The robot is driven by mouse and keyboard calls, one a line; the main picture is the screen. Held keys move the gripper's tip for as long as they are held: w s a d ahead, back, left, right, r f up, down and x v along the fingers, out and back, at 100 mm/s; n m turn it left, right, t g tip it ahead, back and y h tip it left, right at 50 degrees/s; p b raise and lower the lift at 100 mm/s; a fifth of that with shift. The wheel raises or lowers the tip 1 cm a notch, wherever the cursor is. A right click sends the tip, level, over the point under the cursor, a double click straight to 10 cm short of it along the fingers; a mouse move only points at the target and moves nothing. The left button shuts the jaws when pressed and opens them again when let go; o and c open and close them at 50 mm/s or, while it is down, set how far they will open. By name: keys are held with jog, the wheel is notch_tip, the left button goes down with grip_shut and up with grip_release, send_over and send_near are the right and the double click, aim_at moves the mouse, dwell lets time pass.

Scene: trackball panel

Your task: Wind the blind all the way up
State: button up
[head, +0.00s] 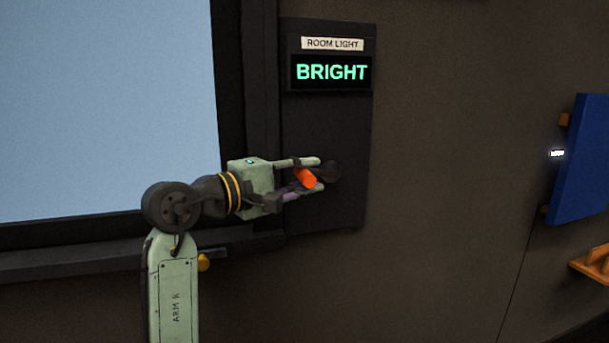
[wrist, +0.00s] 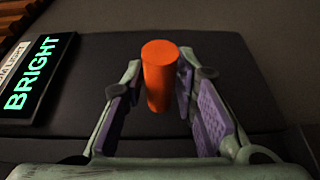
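A bright orange handle (head: 306,179) sticks out from a dark round hub (head: 328,171) on the wall panel, below the light readout. It stands out as a cylinder in the wrist view (wrist: 159,72). My gripper (head: 303,175) reaches along the panel from the left, one finger above the handle and one below. In the wrist view my gripper (wrist: 160,85) has its purple pads on either side of the handle, with narrow gaps showing. The window (head: 105,105) is pale blue across its visible part. No blind edge shows.
The dark panel (head: 320,120) carries a "ROOM LIGHT" label (head: 332,44) and a display (head: 332,72) reading BRIGHT in green. A blue board (head: 587,160) and an orange-brown ledge (head: 592,264) are at the far right. The wall between is bare.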

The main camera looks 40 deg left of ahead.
grip_shut()
dwell(0.3)
dwell(0.3)
jog(key=shift+w+d+f+n+t+y+b, duration=0.1)
jog(key=shift+f+n+t+b, duration=0.65)
jog(key=shift+t+b, duration=0.35)
jog(key=shift+a+f+n+t+y+b, duration=0.1)
jog(key=shift+f+n+t+b, duration=0.5)
jog(key=shift+f+t+b, duration=0.5)
jog(key=shift+w+d+f+n+t+y+b, duration=0.1)
jog(key=shift+f+n+t+b, duration=0.5)
jog(key=shift+t+b, duration=0.55)
jog(key=shift+r, duration=0.1)
jog(key=shift+o, duration=2)
grip_release()
